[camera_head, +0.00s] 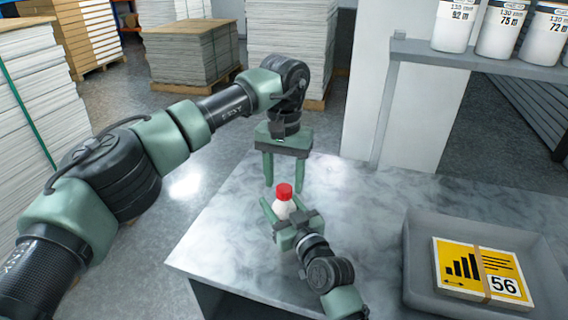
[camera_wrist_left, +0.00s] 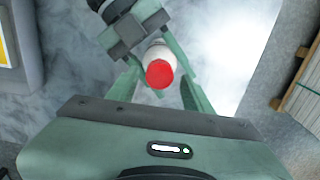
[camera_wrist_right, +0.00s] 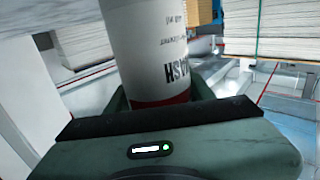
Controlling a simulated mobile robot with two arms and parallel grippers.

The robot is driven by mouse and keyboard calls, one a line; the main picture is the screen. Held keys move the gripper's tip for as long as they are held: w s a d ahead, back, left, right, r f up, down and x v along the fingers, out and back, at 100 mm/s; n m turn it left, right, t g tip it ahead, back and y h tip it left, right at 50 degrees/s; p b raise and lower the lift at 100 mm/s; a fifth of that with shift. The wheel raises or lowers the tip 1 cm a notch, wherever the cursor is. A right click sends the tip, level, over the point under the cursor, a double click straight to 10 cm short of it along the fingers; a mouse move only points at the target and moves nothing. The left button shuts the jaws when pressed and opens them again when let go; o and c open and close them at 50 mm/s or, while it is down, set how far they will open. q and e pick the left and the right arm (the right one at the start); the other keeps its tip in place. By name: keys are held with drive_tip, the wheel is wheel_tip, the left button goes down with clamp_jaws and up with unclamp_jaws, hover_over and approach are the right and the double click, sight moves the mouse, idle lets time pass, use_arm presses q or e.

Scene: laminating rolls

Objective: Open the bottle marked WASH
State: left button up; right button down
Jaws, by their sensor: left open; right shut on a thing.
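The white bottle with a red cap (camera_head: 284,191) is held upright over the grey marbled table. In the right wrist view the bottle (camera_wrist_right: 150,45) fills the top middle, and its label shows "WASH" in part. My right gripper (camera_head: 277,207) is shut around the bottle's body. My left gripper (camera_head: 284,188) points down above the bottle, open, with its fingers apart on either side of the cap. In the left wrist view the red cap (camera_wrist_left: 159,74) lies between the open fingers (camera_wrist_left: 160,88). I cannot tell the exact height gap between fingertips and cap.
A grey tray (camera_head: 415,262) on the right of the table holds a yellow card stack marked 56 (camera_head: 480,272). A shelf (camera_head: 430,52) at the upper right carries several white containers. Stacks of sheets on pallets (camera_head: 195,60) stand behind. The table's middle is clear.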

use_arm(q)
drive_tip(key=shift+f, duration=0.8)
